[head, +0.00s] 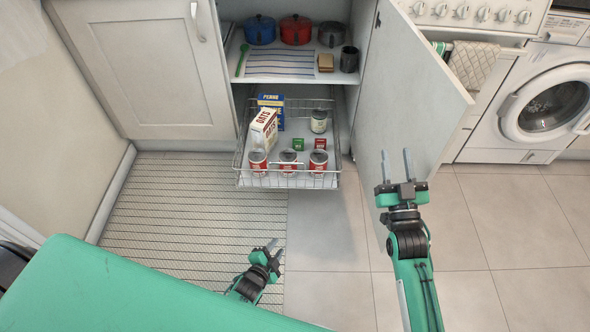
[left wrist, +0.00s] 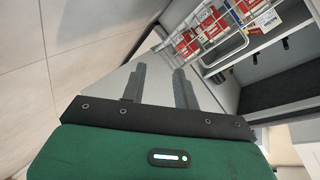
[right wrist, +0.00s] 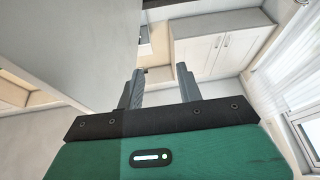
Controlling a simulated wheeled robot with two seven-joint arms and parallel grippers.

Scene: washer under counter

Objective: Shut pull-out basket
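The wire pull-out basket (head: 290,180) is slid out of the open cabinet below a shelf, with red-and-white cans, boxes and another can in it. The basket also shows in the left wrist view (left wrist: 222,45) at the upper right. My left gripper (head: 273,247) is low in front of the basket, apart from it, with its fingers open and empty. My right gripper (head: 396,165) is to the right of the basket, close to the open cabinet door (head: 410,90), with its fingers apart and nothing between them. The right wrist view shows the door (right wrist: 75,45) at the left.
The shelf (head: 280,65) above holds blue, red and dark pots. A washing machine (head: 545,105) stands at the right. A striped mat (head: 180,200) lies on the floor at the left. The tiled floor in front of the basket is clear.

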